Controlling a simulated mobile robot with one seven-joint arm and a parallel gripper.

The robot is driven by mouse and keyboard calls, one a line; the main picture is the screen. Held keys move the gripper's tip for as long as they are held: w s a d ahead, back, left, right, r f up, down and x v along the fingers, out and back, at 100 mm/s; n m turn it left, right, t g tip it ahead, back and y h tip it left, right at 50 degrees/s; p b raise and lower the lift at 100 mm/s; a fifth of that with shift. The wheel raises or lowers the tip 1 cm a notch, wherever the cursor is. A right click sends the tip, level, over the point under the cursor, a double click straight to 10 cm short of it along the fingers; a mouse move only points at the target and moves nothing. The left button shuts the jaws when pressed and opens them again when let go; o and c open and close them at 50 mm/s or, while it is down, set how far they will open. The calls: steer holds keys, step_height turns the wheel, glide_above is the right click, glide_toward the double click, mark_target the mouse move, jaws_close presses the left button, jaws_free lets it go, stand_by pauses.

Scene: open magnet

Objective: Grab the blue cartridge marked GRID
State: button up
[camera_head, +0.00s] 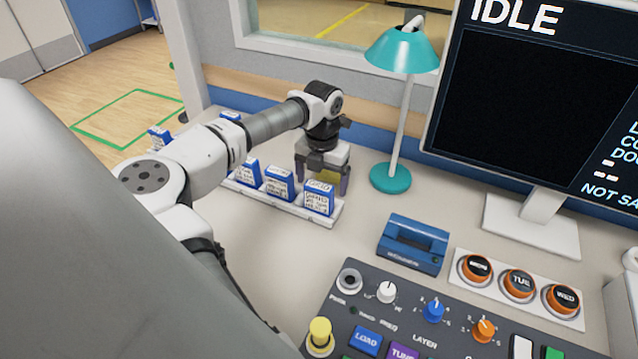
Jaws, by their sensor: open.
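The blue cartridge marked GRID (319,198) stands upright at the right end of a white rack (328,219), with a white label on its front. My gripper (322,183) is open and points down at this cartridge, just behind and above it in the picture. Its fingers show to the left and right of the cartridge's top. I cannot tell how far down they reach around it or whether they touch it.
Other blue cartridges (279,183) stand in the rack to the left. A teal lamp (390,178) stands close to the right of my gripper. A blue slotted box (412,244), a control panel (385,325) and a monitor (545,100) are further right.

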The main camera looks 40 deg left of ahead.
steer(key=shift+f, duration=0.85)
steer(key=shift+c, duration=0.3)
steer(key=c, duration=1)
steer(key=shift+c, duration=0.2)
steer(key=shift+r, duration=0.15)
